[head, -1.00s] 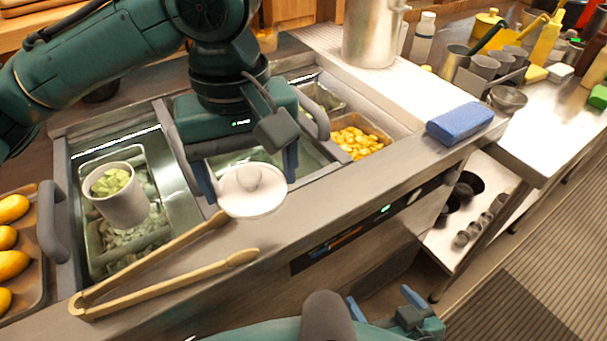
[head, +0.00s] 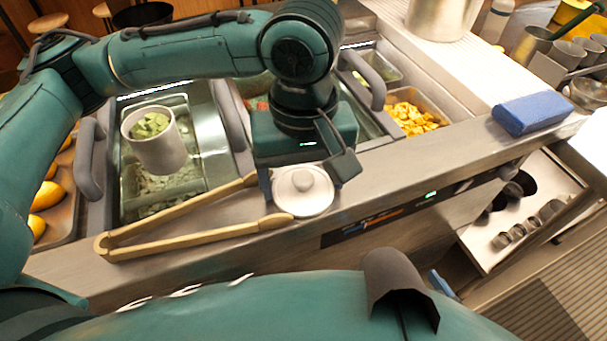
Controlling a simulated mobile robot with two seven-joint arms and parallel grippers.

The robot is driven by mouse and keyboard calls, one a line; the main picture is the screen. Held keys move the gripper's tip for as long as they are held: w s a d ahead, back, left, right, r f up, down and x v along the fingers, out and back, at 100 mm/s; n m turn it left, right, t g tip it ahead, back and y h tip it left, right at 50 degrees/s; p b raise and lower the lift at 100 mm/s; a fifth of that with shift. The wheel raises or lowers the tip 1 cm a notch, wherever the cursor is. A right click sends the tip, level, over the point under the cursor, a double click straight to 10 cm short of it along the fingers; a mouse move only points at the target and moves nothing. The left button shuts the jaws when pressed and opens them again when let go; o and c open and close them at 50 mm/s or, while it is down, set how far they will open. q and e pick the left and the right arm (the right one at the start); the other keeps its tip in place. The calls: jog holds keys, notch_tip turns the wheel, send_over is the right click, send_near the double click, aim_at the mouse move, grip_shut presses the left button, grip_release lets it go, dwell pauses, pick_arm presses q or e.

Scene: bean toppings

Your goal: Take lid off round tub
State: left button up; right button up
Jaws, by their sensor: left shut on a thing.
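A round white lid with a knob (head: 303,190) is at the counter's front ledge, beside the tips of the wooden tongs. My left gripper (head: 302,180) points down over it, with a finger at each side, and is shut on it. I cannot tell whether the lid touches the ledge, and nothing under it shows. An uncovered round white tub (head: 157,153) full of green pieces stands at the left well, left of the gripper. Of my right gripper only a bit of a blue finger (head: 441,284) shows at the bottom; the rest is hidden behind my own body.
Wooden tongs (head: 165,247) lie on the front ledge. A blue cloth (head: 532,113) lies on the ledge at right. A pan of orange pieces (head: 445,116) sits in the counter, and a metal pot (head: 440,16) stands behind. Grey handles (head: 90,160) stick up at the wells.

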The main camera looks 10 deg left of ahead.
pick_arm(q)
jog(key=o, duration=0.7)
jog(key=shift+f, duration=0.1)
jog(key=shift+c, duration=0.2)
jog(key=o, duration=0.4)
